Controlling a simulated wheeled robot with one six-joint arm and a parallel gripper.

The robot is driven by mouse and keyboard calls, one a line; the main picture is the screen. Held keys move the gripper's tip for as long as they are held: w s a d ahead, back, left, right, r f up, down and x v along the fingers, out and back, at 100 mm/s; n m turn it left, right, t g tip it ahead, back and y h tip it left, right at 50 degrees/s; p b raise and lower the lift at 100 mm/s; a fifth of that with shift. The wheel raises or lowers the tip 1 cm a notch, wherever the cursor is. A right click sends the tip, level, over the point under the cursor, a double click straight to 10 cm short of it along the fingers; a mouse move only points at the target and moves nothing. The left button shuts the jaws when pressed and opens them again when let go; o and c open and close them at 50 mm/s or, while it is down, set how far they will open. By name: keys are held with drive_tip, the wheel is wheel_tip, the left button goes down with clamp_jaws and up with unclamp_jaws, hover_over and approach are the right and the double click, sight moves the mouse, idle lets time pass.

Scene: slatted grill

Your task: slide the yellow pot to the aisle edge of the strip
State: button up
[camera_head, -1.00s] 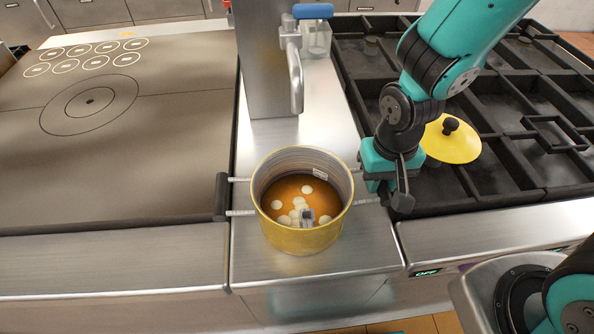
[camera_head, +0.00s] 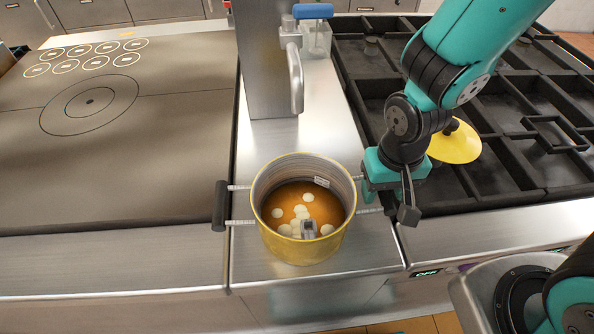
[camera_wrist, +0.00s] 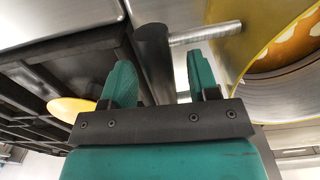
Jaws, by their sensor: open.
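The yellow pot (camera_head: 300,250) stands upright on the steel strip (camera_head: 252,140), close to its front edge. Orange liquid with several pale round slices and a small grey piece shows inside. Its left dark handle (camera_head: 220,205) reaches the edge of the flat hob. My gripper (camera_head: 388,203) is at the pot's right side, over the front of the slatted grill. In the wrist view, my gripper (camera_wrist: 162,78) has its two teal fingers apart, with the pot's dark handle bar (camera_wrist: 152,55) between them. I cannot tell whether the fingers touch the handle.
A yellow lid (camera_head: 458,146) lies on the slatted grill (camera_head: 520,180) behind my gripper. A steel column (camera_head: 265,60) with a spout stands behind the pot. The flat hob (camera_head: 150,165) on the left is clear. The strip's front edge drops to the floor.

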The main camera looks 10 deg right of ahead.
wheel_tip(320, 180, up, 18)
drive_tip(key=shift+f+p, duration=0.25)
drive_tip(key=shift+p, duration=0.05)
drive_tip(key=s+a+r+n+y, duration=0.3)
drive_tip(key=s+a+n+y, duration=0.1)
drive_tip(key=s+n, duration=0.3)
drive_tip(key=shift+s+a+r, duration=0.15)
drive_tip(key=shift+s+a, duration=0.15)
drive_tip(key=shift+s, duration=0.4)
drive_tip(key=shift+c, duration=0.2)
